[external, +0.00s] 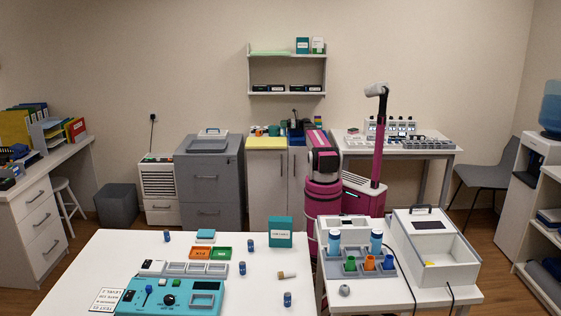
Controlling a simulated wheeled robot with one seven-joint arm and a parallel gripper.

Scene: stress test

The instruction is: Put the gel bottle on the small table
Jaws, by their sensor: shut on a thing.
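My magenta arm (318,148) is raised beside the light cabinet at the back wall, and its far end is turned away from the camera. My gripper is hidden behind the arm, so I cannot see its fingers or what is between them. I cannot pick out the gel bottle for certain. Two white bottles with blue (376,243) stand at the grey rack on the front right table (445,294). Another white table (445,153) stands at the back right. I cannot tell which table is the small one.
A large white table (120,255) with a teal device (178,296) and small blue vials fills the front left. A white open-topped box (432,245) takes up the front right table's right side. A grey chair (484,177) stands at the right. Floor shows between the furniture.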

